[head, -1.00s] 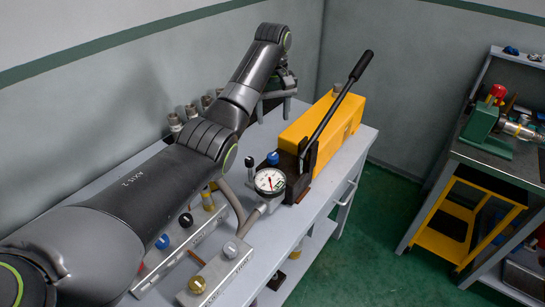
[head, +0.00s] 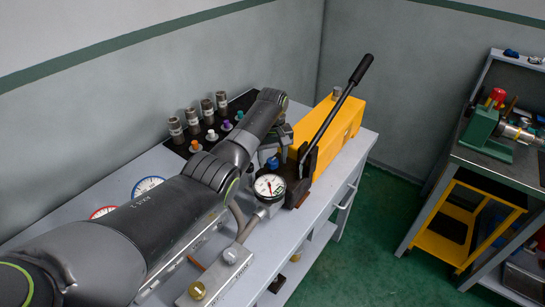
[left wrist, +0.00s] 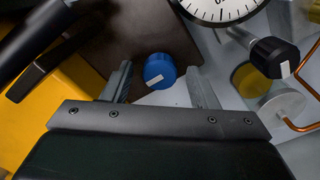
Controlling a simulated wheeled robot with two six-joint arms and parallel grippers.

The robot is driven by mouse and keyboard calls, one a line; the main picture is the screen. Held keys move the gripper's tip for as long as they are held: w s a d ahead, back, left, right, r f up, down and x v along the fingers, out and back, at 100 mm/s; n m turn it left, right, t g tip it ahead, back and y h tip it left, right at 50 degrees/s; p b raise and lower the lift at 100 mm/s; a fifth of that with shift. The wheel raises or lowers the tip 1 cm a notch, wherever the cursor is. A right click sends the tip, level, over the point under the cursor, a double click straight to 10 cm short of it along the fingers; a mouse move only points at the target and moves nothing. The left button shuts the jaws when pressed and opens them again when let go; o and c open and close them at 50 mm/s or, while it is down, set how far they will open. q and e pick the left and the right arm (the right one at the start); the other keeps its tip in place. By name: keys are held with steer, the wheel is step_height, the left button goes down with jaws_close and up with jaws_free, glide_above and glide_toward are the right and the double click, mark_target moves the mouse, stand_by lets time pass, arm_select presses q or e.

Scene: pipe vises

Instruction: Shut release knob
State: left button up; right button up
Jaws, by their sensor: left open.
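The blue knob with a white mark, which I take as the release knob (left wrist: 159,71), sits at the dark end block of the yellow hand pump (head: 345,119). In the head view the blue knob (head: 273,163) shows just below my left gripper (head: 275,147), which my own arm partly covers. In the left wrist view my left gripper is open, with one finger on each side of the knob in the picture. A gap shows between knob and fingers; I cannot tell how far the fingertips reach over it. My right gripper is not in view.
A pressure gauge (head: 270,186) stands close to the knob. A black-tipped valve knob (left wrist: 273,57) and copper tubing (left wrist: 297,126) are nearby. The pump's long black lever (head: 336,108) slants up beside my gripper. Several fittings (head: 207,110) stand at the back wall.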

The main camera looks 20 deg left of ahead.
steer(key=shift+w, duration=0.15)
arm_select(q)
steer(key=shift+c, duration=0.8)
steer(key=c, duration=0.8)
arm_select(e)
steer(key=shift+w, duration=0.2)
